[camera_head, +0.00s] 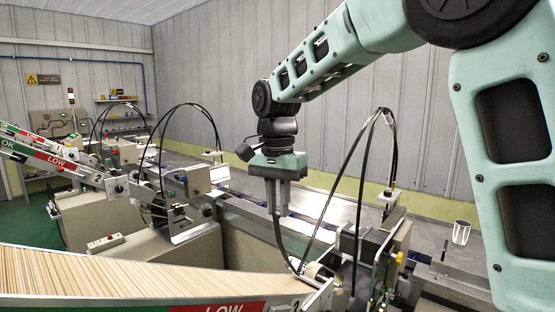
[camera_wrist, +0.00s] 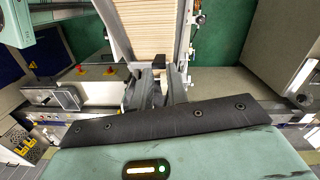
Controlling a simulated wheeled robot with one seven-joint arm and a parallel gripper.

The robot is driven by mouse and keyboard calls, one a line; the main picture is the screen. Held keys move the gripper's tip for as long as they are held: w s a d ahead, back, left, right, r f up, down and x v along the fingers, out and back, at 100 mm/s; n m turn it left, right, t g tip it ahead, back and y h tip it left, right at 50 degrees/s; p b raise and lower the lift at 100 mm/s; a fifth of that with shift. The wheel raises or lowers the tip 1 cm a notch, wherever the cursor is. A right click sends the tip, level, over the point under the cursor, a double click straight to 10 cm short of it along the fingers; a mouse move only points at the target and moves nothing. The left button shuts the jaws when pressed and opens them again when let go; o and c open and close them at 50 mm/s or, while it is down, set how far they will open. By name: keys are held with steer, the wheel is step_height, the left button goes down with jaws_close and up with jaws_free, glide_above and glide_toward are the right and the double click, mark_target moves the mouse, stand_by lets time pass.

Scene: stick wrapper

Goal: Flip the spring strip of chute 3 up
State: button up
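The foreground chute (camera_head: 120,276) is loaded with pale sticks and carries a red LOW label; the number at its lower end is mostly cut off. The wrist view also shows a loaded chute (camera_wrist: 150,25), ending just beyond my fingers. My gripper (camera_head: 279,207) points down above and left of the right-hand feeder head. In the wrist view my gripper (camera_wrist: 162,88) shows two dark fingers close together; I cannot tell whether they are shut. A dark curved band (camera_head: 284,245) runs from below the fingertips to the chute's end. I cannot tell whether it is the spring strip or touches the fingers.
The right-hand feeder head (camera_head: 375,250) has looping black cables and an upright post close to my gripper. Chute 2 (camera_head: 95,177) and its feeder stand to the left. A conveyor (camera_head: 325,205) runs behind. A metal cup (camera_head: 461,232) stands at the right.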

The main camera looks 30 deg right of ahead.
step_height(320, 180, up, 12)
steer(key=b, duration=0.1)
steer(key=shift+w+r+b, duration=0.25)
steer(key=shift+w+b, duration=0.05)
steer(key=shift+b, duration=0.05)
steer(key=shift+d, duration=0.1)
stand_by(0.3)
